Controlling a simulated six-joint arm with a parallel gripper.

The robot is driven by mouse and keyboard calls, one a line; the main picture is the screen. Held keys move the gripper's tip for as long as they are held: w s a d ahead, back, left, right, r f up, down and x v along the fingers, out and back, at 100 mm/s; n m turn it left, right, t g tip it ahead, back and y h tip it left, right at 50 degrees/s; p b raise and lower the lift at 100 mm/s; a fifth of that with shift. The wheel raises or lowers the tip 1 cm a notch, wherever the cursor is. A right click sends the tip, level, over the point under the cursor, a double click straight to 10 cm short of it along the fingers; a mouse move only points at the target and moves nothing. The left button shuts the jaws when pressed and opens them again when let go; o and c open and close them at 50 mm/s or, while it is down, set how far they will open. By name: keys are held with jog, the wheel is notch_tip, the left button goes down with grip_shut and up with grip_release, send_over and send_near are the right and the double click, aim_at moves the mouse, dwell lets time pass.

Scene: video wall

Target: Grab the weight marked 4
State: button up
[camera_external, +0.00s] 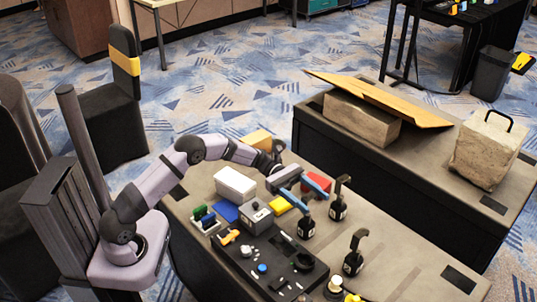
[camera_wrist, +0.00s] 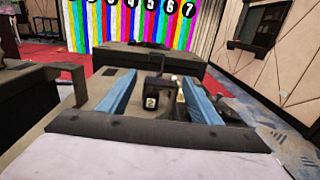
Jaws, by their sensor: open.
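My gripper (camera_external: 314,200) is open and empty above the near table, its two blue fingers pointing toward the black hooked weights. One weight (camera_external: 338,208) stands just beyond the fingertips, another (camera_external: 305,227) stands just below them, and a third (camera_external: 353,260) is nearer the front. Their labels are too small to read in the external view. In the wrist view, a black weight (camera_wrist: 152,103) with a white label that looks like a 2 shows between the open fingers (camera_wrist: 158,78), ahead of them. I cannot make out a weight marked 4.
A second table (camera_external: 440,170) behind holds stone blocks. Numbered colour stripes (camera_wrist: 150,25) fill the back wall.

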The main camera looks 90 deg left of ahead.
jog(key=x, duration=0.3)
jog(key=shift+w+d, duration=0.1)
jog(key=shift+d, duration=0.05)
grip_shut()
jog(key=shift+r, duration=0.15)
jog(key=shift+r, duration=0.1)
